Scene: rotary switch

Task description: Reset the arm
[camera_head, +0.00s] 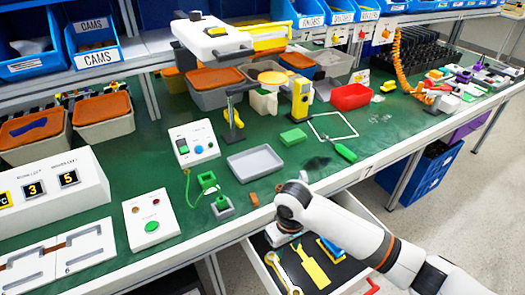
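My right arm comes in from the lower right, and its white and black links reach over the front edge of the green workbench (335,185). My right gripper (283,237) is at the end of that arm, low over the open drawer (335,280). The arm's last link covers much of it, and its fingers cannot be made out. I see nothing clearly held. A white box with a dark switch and a blue button (195,143) stands on the bench to the left of the arm. My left gripper is not in view.
The drawer holds a yellow tool (313,265) and a wrench (283,272). A grey tray (254,163), a green block (293,137) and a green-handled screwdriver (345,152) lie on the bench. A white box with a green button (146,220) is at the front left.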

